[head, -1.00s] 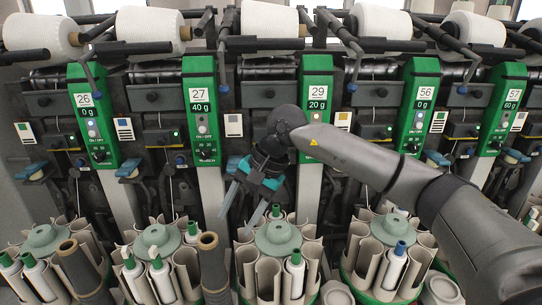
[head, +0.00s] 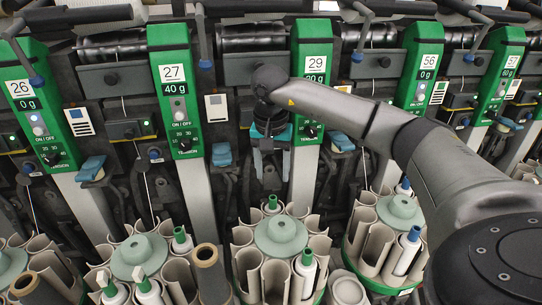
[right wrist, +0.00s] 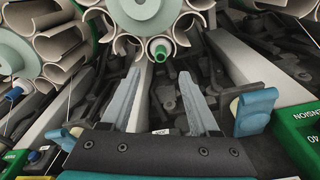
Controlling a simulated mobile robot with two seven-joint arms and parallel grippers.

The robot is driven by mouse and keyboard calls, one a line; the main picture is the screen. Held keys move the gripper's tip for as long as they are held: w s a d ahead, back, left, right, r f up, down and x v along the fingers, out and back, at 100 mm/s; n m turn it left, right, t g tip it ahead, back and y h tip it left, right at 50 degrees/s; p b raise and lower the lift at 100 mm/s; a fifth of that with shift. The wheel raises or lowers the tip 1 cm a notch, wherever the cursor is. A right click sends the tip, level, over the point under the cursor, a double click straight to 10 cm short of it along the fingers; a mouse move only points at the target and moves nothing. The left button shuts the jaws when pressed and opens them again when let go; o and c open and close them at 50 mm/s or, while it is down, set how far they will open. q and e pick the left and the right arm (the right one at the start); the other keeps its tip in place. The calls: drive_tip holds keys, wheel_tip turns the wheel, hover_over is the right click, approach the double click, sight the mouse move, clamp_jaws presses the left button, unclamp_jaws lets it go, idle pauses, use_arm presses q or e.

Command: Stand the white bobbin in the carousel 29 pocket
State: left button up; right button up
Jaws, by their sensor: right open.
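The carousel under the unit marked 29 (head: 318,62) has a pale green hub (head: 280,236) and a ring of beige pockets (head: 247,270). A white bobbin with a green top (head: 305,270) stands in its front right pocket. Another green-topped bobbin (head: 272,203) shows at its back edge; a green bobbin top also shows at a carousel's rim in the right wrist view (right wrist: 159,52). Which bobbin is the task's cannot be told. My right gripper (head: 271,172) is open and empty, fingers down, above and behind the carousel. Its spread fingers (right wrist: 162,103) show in the right wrist view. My left gripper is out of view.
Neighbouring carousels stand close on the left (head: 140,250) and right (head: 400,207), holding more bobbins. Brown tubes (head: 206,256) stand between the carousels in front. The green unit panels (head: 175,90) and grey posts rise close behind my right gripper.

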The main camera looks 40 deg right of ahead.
sight(273, 197)
drive_tip(key=f, duration=0.5)
drive_tip(key=f+b, duration=0.1)
drive_tip(key=f, duration=0.1)
drive_tip(key=shift+w+d+f, duration=0.15)
drive_tip(key=shift+w+d, duration=0.15)
drive_tip(key=shift+f, duration=0.4)
drive_tip(key=c, duration=0.6)
clamp_jaws()
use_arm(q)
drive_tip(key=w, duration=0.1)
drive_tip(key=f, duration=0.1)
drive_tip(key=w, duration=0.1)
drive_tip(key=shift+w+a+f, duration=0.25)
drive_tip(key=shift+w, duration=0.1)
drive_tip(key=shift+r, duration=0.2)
use_arm(e)
drive_tip(key=shift+r, duration=0.2)
